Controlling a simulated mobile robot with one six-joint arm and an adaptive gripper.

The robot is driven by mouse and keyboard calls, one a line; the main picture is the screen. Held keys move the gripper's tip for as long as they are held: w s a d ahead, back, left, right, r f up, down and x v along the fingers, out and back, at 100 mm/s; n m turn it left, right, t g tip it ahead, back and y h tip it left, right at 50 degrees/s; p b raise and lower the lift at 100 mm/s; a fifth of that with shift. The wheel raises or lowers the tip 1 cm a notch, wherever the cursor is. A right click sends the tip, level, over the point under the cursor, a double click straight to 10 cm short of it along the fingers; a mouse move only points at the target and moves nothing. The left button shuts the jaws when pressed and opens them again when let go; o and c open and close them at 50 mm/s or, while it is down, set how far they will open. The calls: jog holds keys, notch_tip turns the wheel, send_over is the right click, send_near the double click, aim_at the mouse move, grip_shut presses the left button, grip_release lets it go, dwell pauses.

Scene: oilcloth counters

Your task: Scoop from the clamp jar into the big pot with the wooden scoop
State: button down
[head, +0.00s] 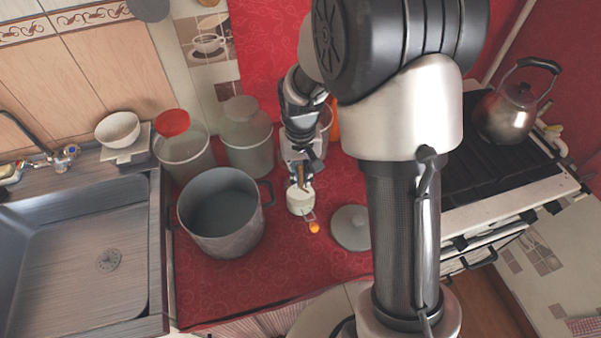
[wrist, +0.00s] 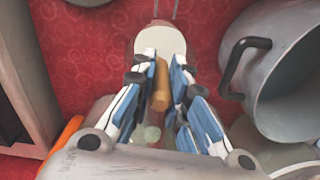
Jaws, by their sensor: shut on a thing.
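The big pot (head: 222,240) is a grey metal pot with dark handles, standing open on the red counter; its side also shows at the right of the wrist view (wrist: 268,85). The clamp jar (head: 300,203) is small, with whitish contents, and stands open to the right of the pot. My gripper (head: 301,183) is above the jar, shut on the brown handle of the wooden scoop (wrist: 160,85). The scoop's lower end is hidden at the jar, so I cannot tell what it carries. The jar's pale top shows beyond the fingertips in the wrist view (wrist: 160,42).
A round grey lid (head: 352,228) lies right of the jar. A red-lidded container (head: 183,155) and a grey-lidded one (head: 248,140) stand behind the pot. The sink (head: 75,250) is at left, the stove with a kettle (head: 508,112) at right. The front counter is clear.

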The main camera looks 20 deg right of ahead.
jog(key=shift+r, duration=0.1)
dwell(0.5)
notch_tip(320, 180, up, 12)
jog(key=p, duration=0.9)
jog(key=shift+p, duration=0.4)
